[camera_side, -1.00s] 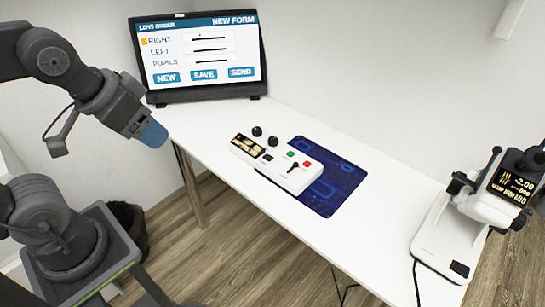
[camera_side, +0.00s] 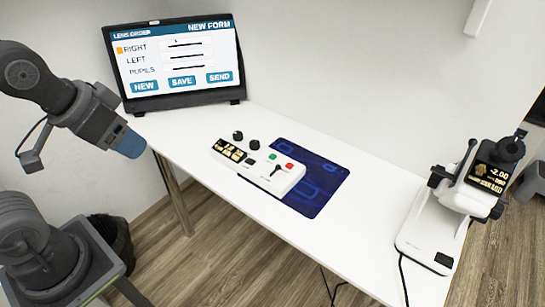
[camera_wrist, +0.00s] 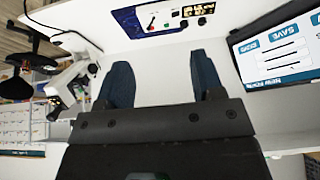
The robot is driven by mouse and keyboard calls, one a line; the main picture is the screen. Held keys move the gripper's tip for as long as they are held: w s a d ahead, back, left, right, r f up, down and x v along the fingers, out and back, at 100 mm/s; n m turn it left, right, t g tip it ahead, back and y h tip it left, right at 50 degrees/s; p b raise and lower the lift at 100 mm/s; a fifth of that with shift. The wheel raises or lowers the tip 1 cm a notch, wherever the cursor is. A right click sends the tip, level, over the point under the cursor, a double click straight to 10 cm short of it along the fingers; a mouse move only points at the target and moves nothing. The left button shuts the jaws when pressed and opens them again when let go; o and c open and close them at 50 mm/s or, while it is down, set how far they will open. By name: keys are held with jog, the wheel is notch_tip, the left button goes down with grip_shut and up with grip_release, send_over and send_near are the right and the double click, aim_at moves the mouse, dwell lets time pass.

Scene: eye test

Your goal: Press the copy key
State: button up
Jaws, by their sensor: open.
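A white control box (camera_side: 262,168) sits on the table, partly on a dark blue mat (camera_side: 312,190). It carries a small gold-lit display (camera_side: 229,150), a green key (camera_side: 272,156), a red key (camera_side: 289,166), a dark key (camera_side: 246,160) and a black lever (camera_side: 276,171). Which key is the copy key is too small to read. The box also shows upside down at the top of the wrist view (camera_wrist: 160,17). My gripper (camera_side: 131,146) is open and empty, left of the box and well apart from it. Its blue fingers show in the wrist view (camera_wrist: 162,82).
A monitor (camera_side: 172,62) at the back left shows a lens order form with blank-looking lines. A white instrument (camera_side: 428,225) with a display reading -2.00 stands at the right end.

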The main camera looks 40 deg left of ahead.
grip_shut()
dwell(0.5)
dwell(1.1)
